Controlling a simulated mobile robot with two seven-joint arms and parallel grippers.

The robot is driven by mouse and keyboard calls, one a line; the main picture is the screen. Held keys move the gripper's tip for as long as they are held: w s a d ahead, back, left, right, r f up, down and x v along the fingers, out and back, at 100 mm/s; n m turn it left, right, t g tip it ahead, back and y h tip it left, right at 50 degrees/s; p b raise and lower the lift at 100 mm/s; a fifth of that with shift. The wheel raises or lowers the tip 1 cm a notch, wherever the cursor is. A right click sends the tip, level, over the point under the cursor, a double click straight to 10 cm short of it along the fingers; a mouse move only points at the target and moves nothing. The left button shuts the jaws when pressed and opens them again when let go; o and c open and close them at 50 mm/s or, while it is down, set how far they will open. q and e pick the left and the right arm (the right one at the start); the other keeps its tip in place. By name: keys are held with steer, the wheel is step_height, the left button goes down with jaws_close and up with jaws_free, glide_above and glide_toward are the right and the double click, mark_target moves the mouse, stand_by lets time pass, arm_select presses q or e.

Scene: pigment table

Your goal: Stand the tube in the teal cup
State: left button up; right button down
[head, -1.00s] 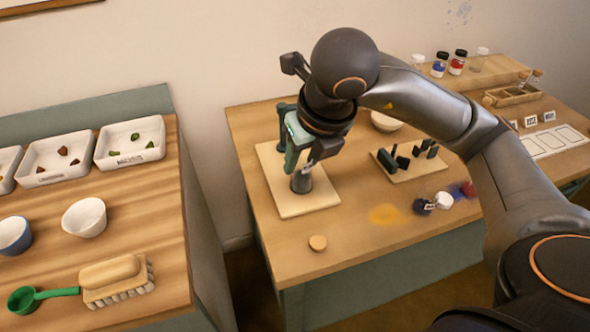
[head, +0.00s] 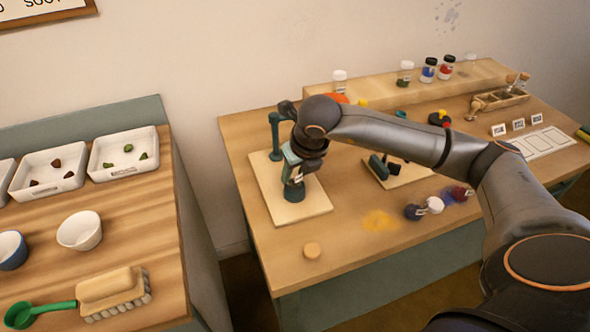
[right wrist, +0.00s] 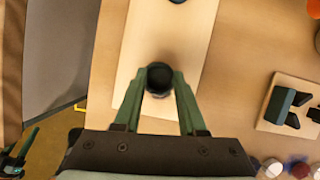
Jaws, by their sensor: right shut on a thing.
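My right gripper (head: 294,176) is low over a pale board (head: 312,206) at the left of the far table. In the right wrist view its green fingers (right wrist: 160,82) are shut on a dark, round-ended upright thing (right wrist: 160,76), which looks like the tube. In the head view a dark teal cup (head: 294,193) stands on the board right under the fingers. The gripper hides most of the tube, and I cannot tell whether its lower end is inside the cup.
A teal post (head: 275,135) stands on the board just behind the gripper. A small rack (head: 398,176) stands to the right. Jars line the back shelf. A side table (head: 150,230) holds trays and bowls.

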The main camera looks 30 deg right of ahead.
steer(key=shift+f, duration=0.1)
steer(key=shift+f, duration=0.15)
steer(key=shift+c, duration=2.4)
jaws_free()
steer(key=shift+r, duration=0.35)
steer(key=v, duration=1.1)
steer(key=shift+s+r, duration=0.25)
steer(key=shift+r, duration=0.1)
